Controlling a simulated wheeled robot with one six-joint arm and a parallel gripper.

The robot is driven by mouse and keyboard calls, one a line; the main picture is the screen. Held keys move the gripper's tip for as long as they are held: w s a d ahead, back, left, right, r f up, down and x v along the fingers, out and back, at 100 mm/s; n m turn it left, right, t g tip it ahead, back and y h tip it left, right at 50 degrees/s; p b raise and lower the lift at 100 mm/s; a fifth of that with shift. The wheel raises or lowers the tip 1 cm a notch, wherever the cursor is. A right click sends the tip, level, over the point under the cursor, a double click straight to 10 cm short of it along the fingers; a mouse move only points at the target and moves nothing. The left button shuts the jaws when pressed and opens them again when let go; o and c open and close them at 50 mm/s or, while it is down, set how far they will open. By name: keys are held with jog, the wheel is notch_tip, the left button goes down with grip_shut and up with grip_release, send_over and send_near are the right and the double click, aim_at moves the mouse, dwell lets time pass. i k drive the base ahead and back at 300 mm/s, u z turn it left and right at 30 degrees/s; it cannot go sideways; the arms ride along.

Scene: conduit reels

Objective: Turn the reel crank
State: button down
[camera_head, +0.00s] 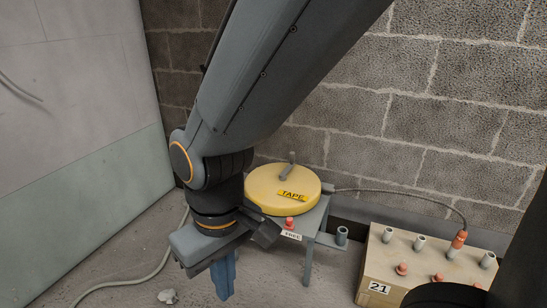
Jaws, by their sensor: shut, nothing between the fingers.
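A round yellow reel marked TAPE (268,195) lies flat on a small grey stand (318,222). Its crank (291,163) is a grey bar with a short upright knob, on the reel's top near the back. My gripper (226,283) points down at the left front of the stand, apart from the crank and nearer to me. Its blue fingers are together with nothing seen between them. My arm and wrist hide the reel's left edge and part of the stand.
A tan box marked 21 (425,262) with several short pipe stubs stands at the right. A cable (400,197) runs from the reel to an orange-ended plug (459,239) there. A block wall is close behind. A pale hose (150,268) lies on the floor at left.

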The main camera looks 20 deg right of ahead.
aim_at(283, 177)
jog(key=u, duration=0.4)
jog(key=i, duration=1.05)
jog(key=z, duration=0.55)
